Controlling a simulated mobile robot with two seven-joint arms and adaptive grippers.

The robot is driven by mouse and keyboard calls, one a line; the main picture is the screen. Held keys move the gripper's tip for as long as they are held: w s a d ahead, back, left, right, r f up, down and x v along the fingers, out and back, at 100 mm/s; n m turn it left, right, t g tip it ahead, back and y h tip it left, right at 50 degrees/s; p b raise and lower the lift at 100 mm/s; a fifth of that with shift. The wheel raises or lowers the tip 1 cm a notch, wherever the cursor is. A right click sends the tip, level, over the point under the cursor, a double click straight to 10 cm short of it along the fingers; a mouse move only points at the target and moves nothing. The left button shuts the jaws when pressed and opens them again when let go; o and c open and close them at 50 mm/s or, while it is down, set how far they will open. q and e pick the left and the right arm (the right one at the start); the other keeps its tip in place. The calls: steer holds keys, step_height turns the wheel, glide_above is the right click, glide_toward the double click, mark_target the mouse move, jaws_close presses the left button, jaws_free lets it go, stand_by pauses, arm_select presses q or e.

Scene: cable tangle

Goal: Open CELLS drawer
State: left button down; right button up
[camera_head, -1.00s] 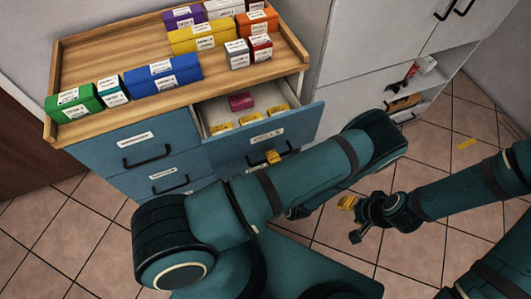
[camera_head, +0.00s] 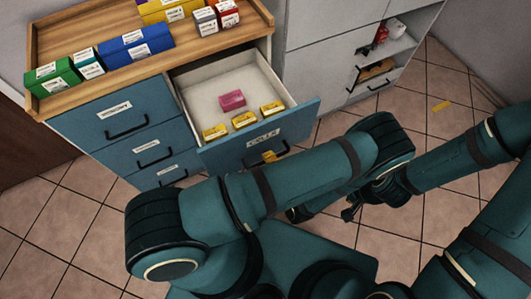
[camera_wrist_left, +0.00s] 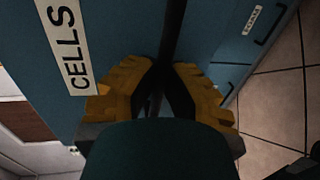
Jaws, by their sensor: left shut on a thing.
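The blue CELLS drawer (camera_head: 219,155) stands pulled out from the cabinet, its inside visible. It holds a pink box (camera_head: 232,100) and three yellow boxes (camera_head: 244,119). Its white CELLS label (camera_wrist_left: 70,50) shows in the left wrist view. My left gripper (camera_head: 268,157) is at the drawer front, below the label. In the left wrist view its yellow-padded fingers are shut on the dark handle (camera_wrist_left: 173,30). My left arm hides part of the lower front. My right gripper (camera_head: 350,213) is low over the floor, away from the drawer, mostly hidden behind my arm.
The wooden cabinet top (camera_head: 60,25) carries several coloured boxes, including a blue one (camera_head: 137,47). Closed blue drawers (camera_head: 125,122) are at the left. A grey cabinet with open shelves (camera_head: 385,52) stands to the right.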

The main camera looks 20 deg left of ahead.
arm_select(q)
steer(key=shift+s+d, duration=0.45)
steer(key=shift+d, duration=0.15)
steer(key=c, duration=1)
jaws_free()
glide_toward(263, 136)
steer(key=x, duration=0.4)
steer(key=shift+w+a, duration=0.15)
steer(key=shift+a, duration=0.05)
steer(key=shift+f, duration=0.1)
